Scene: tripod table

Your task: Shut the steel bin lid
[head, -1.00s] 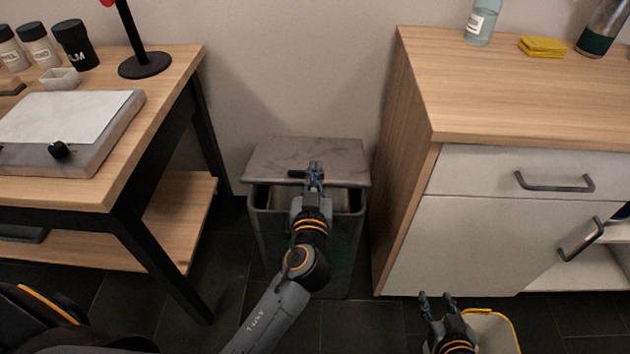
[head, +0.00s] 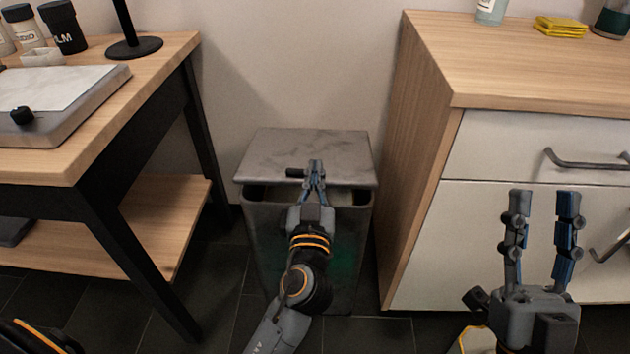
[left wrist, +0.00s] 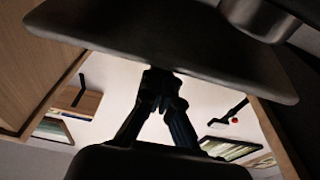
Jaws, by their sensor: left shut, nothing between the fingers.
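The steel bin (head: 262,240) stands on the dark floor between the wooden table and the cabinet. Its grey lid (head: 300,150) is nearly level, with a dark gap showing between its front edge and the rim. My left gripper (head: 315,165) is shut and empty, with its fingertips at the lid's front part. In the left wrist view the lid (left wrist: 170,40) is a dark panel above my left gripper (left wrist: 162,80); whether they touch I cannot tell. My right gripper (head: 545,195) is open and empty in front of the cabinet.
The wooden table (head: 150,75) with its black leg stands left of the bin. The white cabinet (head: 460,210) with drawer handles stands close on the right.

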